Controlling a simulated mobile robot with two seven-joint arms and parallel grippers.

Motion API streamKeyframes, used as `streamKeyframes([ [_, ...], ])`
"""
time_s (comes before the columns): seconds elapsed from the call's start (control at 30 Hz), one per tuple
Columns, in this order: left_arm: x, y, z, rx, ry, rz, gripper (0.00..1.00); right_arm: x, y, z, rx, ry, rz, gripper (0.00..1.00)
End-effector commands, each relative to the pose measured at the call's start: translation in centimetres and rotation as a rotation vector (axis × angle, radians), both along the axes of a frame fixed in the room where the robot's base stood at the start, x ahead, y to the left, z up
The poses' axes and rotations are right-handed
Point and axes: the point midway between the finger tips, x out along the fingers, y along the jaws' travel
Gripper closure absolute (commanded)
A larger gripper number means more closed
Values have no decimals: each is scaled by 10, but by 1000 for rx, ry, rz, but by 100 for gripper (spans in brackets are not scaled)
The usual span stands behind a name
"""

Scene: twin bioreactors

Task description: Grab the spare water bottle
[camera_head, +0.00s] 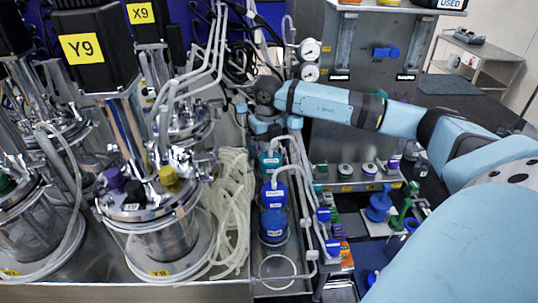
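Bottles stand in a row in the narrow metal tray (290,270) at the centre. The nearest is a clear bottle with a wide blue cap (273,225) and no tube seen going into it; it may be the spare water bottle, but its label is not readable. Behind it stands another blue-capped bottle (273,194) with a white tube, then a teal-capped bottle (269,160). My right arm reaches in from the right, and its wrist and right gripper (266,128) are at the back end of the row, above the teal-capped bottle. The fingers are too small and hidden to read. My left gripper is not in view.
The Y9 bioreactor (160,225) stands left of the tray, with coiled clear tubing (232,195) between them. White tubes arch over the bottles. Small capped bottles and a blue stand (379,207) are to the right. Pressure gauges (310,50) are behind my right wrist.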

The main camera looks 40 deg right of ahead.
Motion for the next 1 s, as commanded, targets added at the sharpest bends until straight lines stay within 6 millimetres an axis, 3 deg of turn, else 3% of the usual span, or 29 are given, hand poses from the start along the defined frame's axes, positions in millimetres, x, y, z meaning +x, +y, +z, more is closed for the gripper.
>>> streamKeyframes([
  [0.03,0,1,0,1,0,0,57,0,0,0,0,0,0,17],
  [0.33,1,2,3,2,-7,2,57,0,0,0,-1,0,0,86],
  [0.77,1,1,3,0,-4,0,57,0,-2,1,-1,0,-1,89],
  [0.8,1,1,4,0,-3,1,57,0,-3,3,-2,1,-2,97],
  [1.0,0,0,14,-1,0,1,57,1,-16,26,-2,1,-6,100],
])
